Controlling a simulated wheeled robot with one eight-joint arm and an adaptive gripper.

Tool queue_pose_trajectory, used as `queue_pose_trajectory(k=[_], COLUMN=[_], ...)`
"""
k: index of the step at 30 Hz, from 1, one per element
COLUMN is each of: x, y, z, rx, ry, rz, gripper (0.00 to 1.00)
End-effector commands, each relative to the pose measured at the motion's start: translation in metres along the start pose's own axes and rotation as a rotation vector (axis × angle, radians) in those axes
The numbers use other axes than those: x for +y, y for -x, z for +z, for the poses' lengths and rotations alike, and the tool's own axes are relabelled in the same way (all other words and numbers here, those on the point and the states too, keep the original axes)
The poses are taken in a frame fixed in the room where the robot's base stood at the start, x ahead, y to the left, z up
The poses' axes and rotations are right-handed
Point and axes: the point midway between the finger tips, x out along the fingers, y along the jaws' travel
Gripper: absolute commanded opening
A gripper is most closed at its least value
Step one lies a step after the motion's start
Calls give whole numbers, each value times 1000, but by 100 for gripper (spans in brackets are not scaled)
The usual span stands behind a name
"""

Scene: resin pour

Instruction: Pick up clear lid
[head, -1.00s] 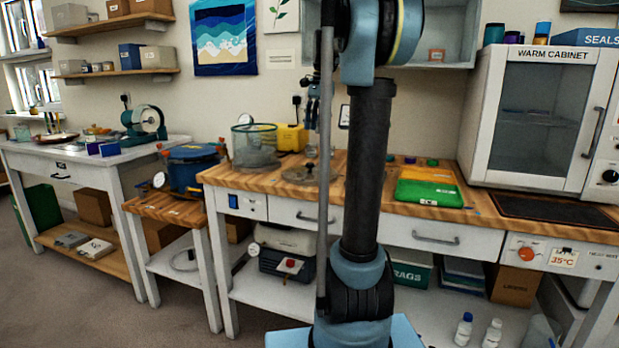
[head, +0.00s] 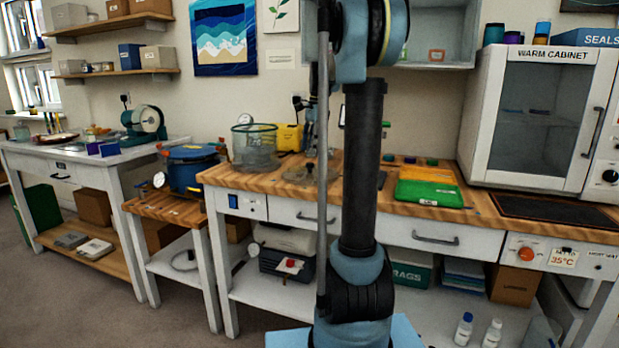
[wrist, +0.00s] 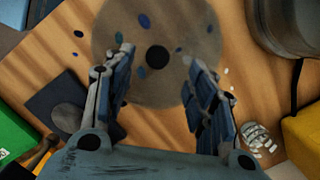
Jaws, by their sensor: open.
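The clear lid (wrist: 150,90) is a round, see-through brownish disc with a dark knob (wrist: 157,59) at its middle. It lies flat on the wooden worktop, and small blue spots show on or through it. In the head view the lid (head: 296,178) is partly hidden by my arm. My gripper (wrist: 158,56) is open and empty above the lid, its fingertips on either side of the knob in the wrist view. I cannot tell the exact height gap.
A clear round vessel (head: 254,158) and a yellow case (head: 288,138) stand behind and left of the lid. A green tray (head: 428,192) lies to the right.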

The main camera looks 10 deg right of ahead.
Motion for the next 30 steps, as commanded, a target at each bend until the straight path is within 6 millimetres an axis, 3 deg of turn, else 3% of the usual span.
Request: queue_pose_trajectory(k=[11,21,30], x=[0,2,2], y=[-29,-68,-72], z=[-1,-2,-2], rx=[0,0,0], ry=[1,2,1], rz=[0,0,0], gripper=[51,51,51])
